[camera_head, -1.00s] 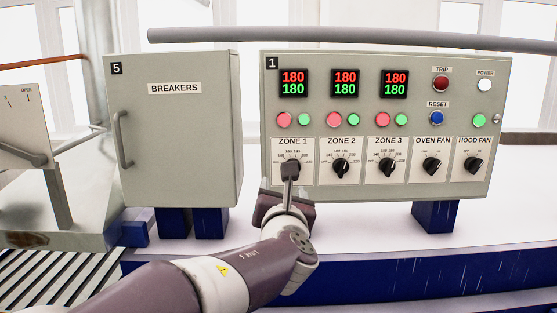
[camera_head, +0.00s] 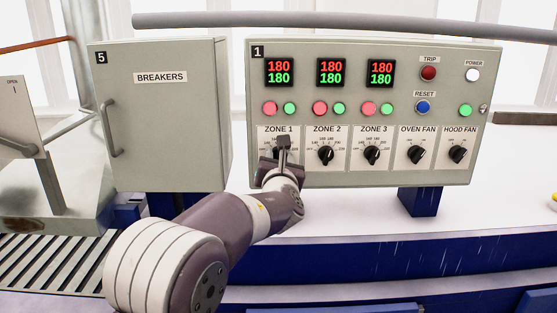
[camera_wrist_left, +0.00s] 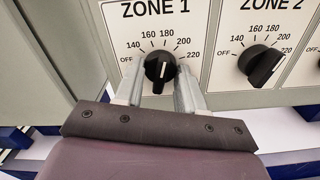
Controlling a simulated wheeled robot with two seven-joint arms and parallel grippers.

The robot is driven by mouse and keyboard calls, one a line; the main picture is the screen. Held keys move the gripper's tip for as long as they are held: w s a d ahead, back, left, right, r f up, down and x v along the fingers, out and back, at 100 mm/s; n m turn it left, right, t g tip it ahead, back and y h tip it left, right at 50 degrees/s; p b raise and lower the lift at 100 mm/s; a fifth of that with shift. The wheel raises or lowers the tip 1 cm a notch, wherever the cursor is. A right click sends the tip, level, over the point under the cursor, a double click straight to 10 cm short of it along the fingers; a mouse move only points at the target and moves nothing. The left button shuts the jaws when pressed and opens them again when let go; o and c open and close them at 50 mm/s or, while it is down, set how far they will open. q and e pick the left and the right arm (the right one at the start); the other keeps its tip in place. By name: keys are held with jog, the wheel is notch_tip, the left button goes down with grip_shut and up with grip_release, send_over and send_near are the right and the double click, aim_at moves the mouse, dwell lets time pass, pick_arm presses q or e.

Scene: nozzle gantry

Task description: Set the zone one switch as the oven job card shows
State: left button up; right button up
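The zone 1 switch (camera_wrist_left: 160,68) is a round black knob with a white pointer line. In the left wrist view its line points up, close to the 180 mark. My left gripper (camera_wrist_left: 161,82) has one finger on each side of the knob, with a gap between them; I cannot tell whether they touch it. In the head view my left gripper (camera_head: 284,142) is in front of the ZONE 1 plate (camera_head: 266,158) and hides most of the knob. The oven job card is not seen. My right gripper is not in view.
The control panel (camera_head: 350,100) also carries the zone 2 knob (camera_head: 326,155), zone 3 knob (camera_head: 372,155), and fan knobs to the right. The zone displays (camera_head: 279,72) read 180 over 180. A breaker cabinet (camera_head: 165,120) stands to the left.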

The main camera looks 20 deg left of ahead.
pick_arm(q)
jog(key=shift+a+f, duration=0.1)
jog(key=shift+c, duration=0.9)
jog(key=n+b, duration=0.3)
jog(key=b, duration=0.1)
jog(key=n+b, duration=0.3)
jog(key=b, duration=0.1)
jog(key=n+b, duration=0.3)
jog(key=shift+d+f+b, duration=0.2)
jog(key=shift+d+b, duration=0.05)
jog(key=shift+b, duration=0.15)
jog(key=shift+r+n+b, duration=0.15)
jog(key=shift+n+b, duration=0.6)
jog(key=shift+n, duration=0.55)
jog(key=o, duration=1)
jog(key=shift+r, duration=0.1)
jog(key=shift+o, duration=0.2)
